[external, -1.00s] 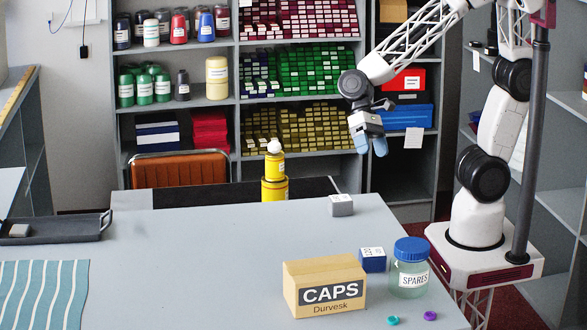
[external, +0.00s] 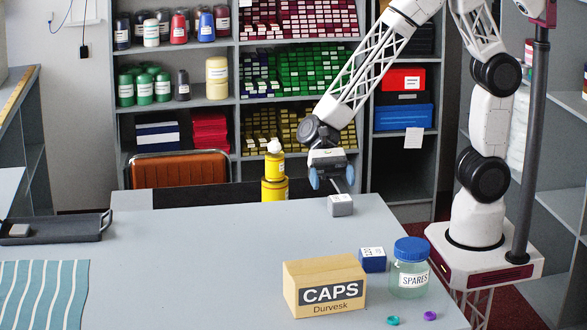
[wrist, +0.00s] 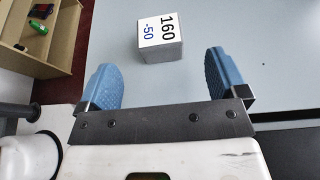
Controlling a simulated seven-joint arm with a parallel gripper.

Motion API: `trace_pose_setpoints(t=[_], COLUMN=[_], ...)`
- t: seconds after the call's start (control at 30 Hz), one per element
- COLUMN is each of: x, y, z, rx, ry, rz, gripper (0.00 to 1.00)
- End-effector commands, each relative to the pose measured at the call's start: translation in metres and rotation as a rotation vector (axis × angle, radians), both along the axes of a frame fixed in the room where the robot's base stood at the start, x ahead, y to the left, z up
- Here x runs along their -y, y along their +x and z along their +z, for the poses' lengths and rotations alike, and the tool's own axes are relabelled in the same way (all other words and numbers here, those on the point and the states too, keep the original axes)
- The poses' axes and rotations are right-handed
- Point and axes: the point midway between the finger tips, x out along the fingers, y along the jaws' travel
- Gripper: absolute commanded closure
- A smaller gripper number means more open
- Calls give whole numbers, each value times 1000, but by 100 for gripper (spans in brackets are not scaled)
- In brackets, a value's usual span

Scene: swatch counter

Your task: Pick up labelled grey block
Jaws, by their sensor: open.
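The labelled grey block (external: 340,206) sits on the grey table near its far edge in the external view. In the wrist view the block (wrist: 161,47) shows a white top label reading "160" in black and "-50" in blue. My gripper (external: 332,182) is open and empty, with blue fingertips, just behind and above the block. In the wrist view my gripper's fingers (wrist: 165,75) stand wide apart, and the block lies ahead of them, roughly centred. The block is not between the fingertips.
A yellow bottle (external: 274,175) stands left of my gripper. A CAPS box (external: 325,286), a blue labelled block (external: 373,262) and a SPARES jar (external: 409,270) are at the near right. A black tray (external: 75,232) lies at left. The middle of the table (external: 220,250) is clear.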

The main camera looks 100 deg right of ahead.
Motion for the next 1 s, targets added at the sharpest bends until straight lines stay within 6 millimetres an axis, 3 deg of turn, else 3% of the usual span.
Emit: trace_pose_setpoints(t=[0.27,0.63,1.0], x=[-3,-23,-24], y=[0,-1,-1], z=[-1,-9,-10], rx=[1,1,2], ry=[-1,-2,-2], rz=[1,3,2], gripper=[8,8,8])
